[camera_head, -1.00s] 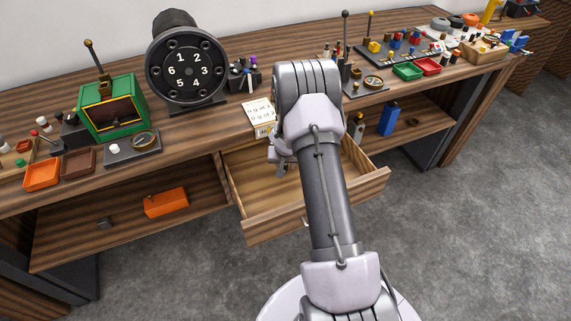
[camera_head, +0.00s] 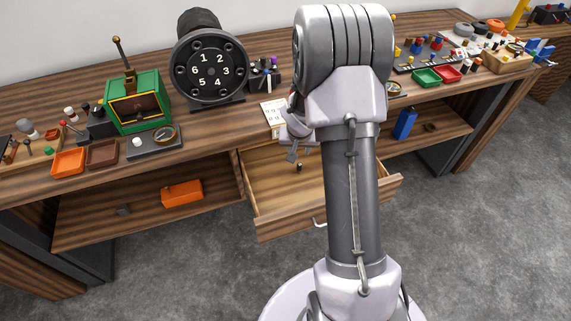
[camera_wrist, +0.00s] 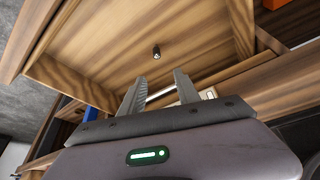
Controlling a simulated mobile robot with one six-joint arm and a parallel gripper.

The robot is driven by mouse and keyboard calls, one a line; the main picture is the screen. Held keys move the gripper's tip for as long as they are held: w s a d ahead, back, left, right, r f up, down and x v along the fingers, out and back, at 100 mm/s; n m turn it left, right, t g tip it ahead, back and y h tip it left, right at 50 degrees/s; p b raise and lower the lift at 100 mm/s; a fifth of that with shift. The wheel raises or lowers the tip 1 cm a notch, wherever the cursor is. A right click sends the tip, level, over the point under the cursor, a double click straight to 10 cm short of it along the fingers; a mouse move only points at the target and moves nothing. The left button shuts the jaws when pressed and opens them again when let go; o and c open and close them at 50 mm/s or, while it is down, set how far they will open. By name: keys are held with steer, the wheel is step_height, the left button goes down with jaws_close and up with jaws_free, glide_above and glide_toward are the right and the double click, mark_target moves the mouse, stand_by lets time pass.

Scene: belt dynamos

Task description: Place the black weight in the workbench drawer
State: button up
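The workbench drawer (camera_head: 262,202) is pulled open below the bench top, and it also shows in the wrist view (camera_wrist: 105,60). A small dark cylinder, which looks like the black weight (camera_head: 299,167), is inside the drawer. In the wrist view the weight (camera_wrist: 156,52) is dark with a paler end and sits apart from my fingers. My gripper (camera_head: 293,153) is above the back part of the drawer, partly covered by my arm. In the wrist view my gripper (camera_wrist: 156,88) has its two fingers apart with no weight between them.
An orange box (camera_head: 182,193) and a blue bottle (camera_head: 404,124) are on the lower shelves. My arm hides the drawer's right part.

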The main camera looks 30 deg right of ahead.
steer(key=s+a+r+t, duration=0.1)
steer(key=s+a+r, duration=0.3)
steer(key=a+r, duration=0.45)
steer(key=s+a+r, duration=0.4)
steer(key=a+r, duration=0.2)
steer(key=r, duration=0.6)
steer(key=s+a+r+n+t+y, duration=0.1)
steer(key=s+a+r+y, duration=0.3)
steer(key=s+a, duration=1)
steer(key=shift+s+r+n+y, duration=0.4)
steer(key=shift+s+r+n, duration=0.5)
steer(key=shift+s, duration=0.2)
steer(key=shift+d, duration=0.1)
